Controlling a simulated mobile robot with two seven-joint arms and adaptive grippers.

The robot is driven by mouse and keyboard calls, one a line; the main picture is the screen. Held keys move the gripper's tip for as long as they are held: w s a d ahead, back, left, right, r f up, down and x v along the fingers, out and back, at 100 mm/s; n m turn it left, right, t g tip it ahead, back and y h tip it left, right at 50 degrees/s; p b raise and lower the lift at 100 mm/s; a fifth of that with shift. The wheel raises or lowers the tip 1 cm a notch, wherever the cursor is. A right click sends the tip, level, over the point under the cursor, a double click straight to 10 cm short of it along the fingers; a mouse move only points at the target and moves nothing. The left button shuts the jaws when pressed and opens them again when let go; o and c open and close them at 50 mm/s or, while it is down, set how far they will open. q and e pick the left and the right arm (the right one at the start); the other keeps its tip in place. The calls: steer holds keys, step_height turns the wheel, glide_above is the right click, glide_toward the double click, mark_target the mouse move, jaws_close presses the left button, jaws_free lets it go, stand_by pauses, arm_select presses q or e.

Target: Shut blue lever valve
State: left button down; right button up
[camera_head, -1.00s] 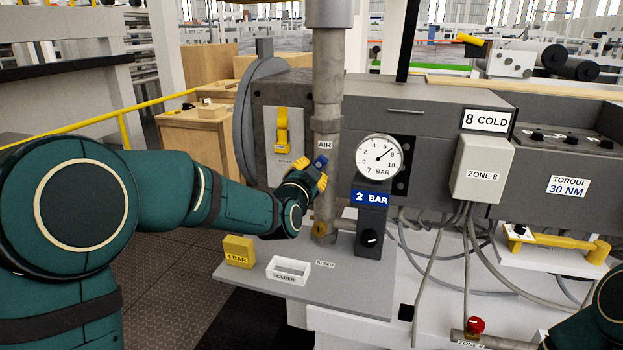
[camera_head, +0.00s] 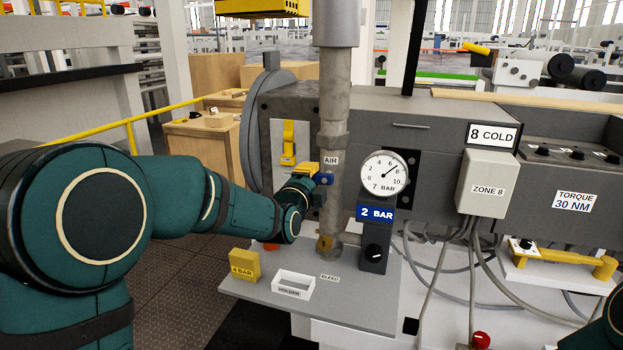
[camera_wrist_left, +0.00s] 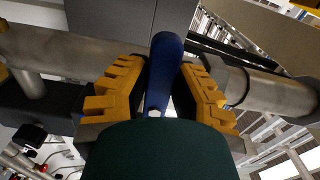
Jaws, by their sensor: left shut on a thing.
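The blue lever (camera_head: 326,179) shows as a small blue piece beside the vertical grey pipe (camera_head: 334,110), just below the AIR label. My left gripper (camera_head: 306,169) reaches in from the left, with its yellow fingers at the lever. In the left wrist view, the blue lever (camera_wrist_left: 164,70) stands between the two yellow jaws of my left gripper (camera_wrist_left: 160,90), which is shut on it. The valve body is mostly hidden by the gripper. The pressure gauge (camera_head: 385,173) is right of the pipe. My right gripper is out of view.
A yellow 4 BAR block (camera_head: 244,264) and a white holder (camera_head: 292,284) sit on the grey shelf (camera_head: 345,300) below. A 2 BAR post (camera_head: 374,238) with a black knob stands close right of the pipe. Cables hang further right.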

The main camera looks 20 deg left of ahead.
arm_select(q)
steer(key=shift+r+m, duration=0.35)
steer(key=shift+m, duration=0.15)
steer(key=c, duration=0.8)
jaws_free()
steer(key=shift+w+f, duration=0.1)
steer(key=s, duration=1.2)
steer(key=shift+a, duration=0.2)
steer(key=shift+f, duration=0.1)
